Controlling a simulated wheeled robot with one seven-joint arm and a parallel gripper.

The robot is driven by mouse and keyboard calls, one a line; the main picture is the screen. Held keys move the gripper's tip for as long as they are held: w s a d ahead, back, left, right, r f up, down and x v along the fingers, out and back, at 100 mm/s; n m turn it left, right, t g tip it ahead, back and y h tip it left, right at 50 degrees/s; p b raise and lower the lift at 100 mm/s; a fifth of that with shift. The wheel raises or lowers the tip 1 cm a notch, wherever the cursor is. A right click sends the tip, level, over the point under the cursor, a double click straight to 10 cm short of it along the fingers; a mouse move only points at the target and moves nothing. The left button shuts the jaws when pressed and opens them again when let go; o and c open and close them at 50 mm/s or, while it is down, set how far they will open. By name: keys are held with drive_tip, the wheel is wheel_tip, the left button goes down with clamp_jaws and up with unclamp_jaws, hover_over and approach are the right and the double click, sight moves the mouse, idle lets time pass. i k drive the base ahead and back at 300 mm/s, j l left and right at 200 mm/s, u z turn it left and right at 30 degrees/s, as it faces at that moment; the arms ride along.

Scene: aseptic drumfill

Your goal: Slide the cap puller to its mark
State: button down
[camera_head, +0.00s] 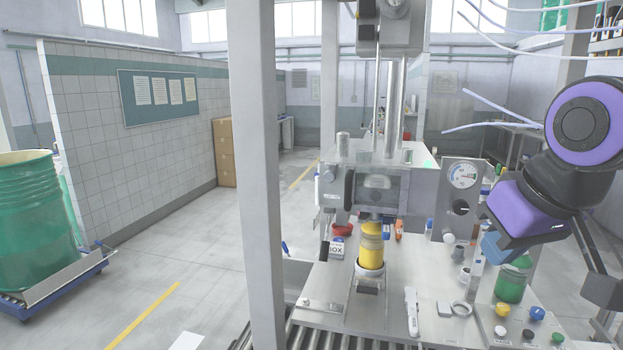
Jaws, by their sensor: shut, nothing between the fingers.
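My gripper (491,250) is at the right, above the right part of the steel worktop (385,318), with blue pads at its end. It is shut with nothing visible in it. A slim white upright-lying tool (411,312) rests on the worktop near its front. A grey ring-shaped piece (461,308) with a small block beside it lies to the right of that tool. I cannot tell for certain which of these is the cap puller. No mark for it can be made out clearly on the worktop.
A yellow container (371,246) stands under the filling head at the centre. A green jar (513,281) stands below my gripper. A button panel (520,322) is at the front right. A grey post (256,180) rises at the left. A gauge panel (461,196) stands behind.

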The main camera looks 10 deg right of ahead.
sight(329, 177)
drive_tip(key=i+l+u, duration=0.1)
drive_tip(key=l+u, duration=0.8)
